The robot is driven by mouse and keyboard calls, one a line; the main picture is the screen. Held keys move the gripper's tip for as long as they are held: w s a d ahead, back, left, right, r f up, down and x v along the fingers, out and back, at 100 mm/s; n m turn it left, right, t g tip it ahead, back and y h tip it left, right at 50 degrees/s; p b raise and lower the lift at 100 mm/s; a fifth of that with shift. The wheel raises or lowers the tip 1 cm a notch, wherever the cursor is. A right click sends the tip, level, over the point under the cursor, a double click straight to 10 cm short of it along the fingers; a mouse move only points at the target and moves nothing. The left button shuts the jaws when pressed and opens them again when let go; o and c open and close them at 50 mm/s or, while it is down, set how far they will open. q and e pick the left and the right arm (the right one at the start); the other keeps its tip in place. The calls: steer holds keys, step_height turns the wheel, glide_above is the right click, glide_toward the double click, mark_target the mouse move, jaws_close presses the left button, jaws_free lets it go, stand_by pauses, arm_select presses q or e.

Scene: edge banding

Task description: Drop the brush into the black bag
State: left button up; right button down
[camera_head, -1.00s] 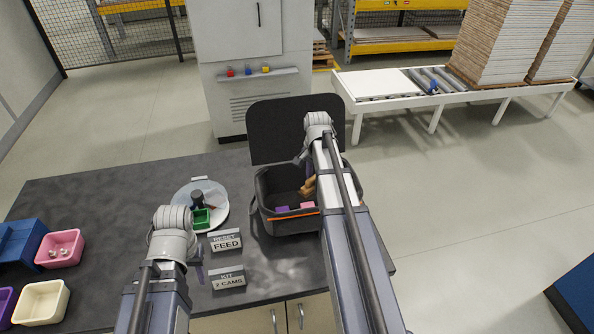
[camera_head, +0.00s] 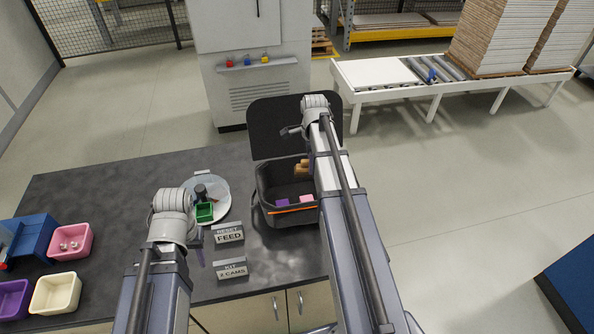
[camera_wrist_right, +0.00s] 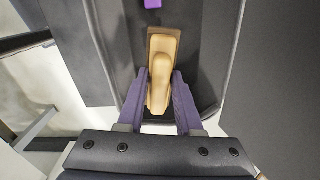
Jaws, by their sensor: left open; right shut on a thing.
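The brush (camera_wrist_right: 160,80) has a tan wooden handle and a flat tan body. In the right wrist view it sits between the purple fingers of my right gripper (camera_wrist_right: 160,103), which is shut on its handle. In the head view a small part of the brush (camera_head: 302,167) shows above the open black bag (camera_head: 262,207), beside my right arm, which hides the rest of it. The bag's lid (camera_head: 270,120) stands up at the back. Inside the bag are a purple block (camera_head: 282,202) and a pink block (camera_head: 307,199). My left gripper (camera_head: 198,248) is open and empty over the table.
A white round plate (camera_head: 218,187) with a green box (camera_head: 204,212) lies left of the bag. Two label signs, including FEED (camera_head: 229,234), stand in front. Pink (camera_head: 72,242), cream (camera_head: 55,293) and purple bins sit at the far left.

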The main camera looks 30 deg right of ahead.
steer(key=shift+f+b, duration=1.95)
steer(key=shift+f, duration=0.4)
steer(key=c, duration=0.5)
jaws_free()
steer(key=shift+r, duration=0.15)
step_height(320, 180, up, 8)
steer(key=p, duration=0.8)
steer(key=shift+f, duration=0.2)
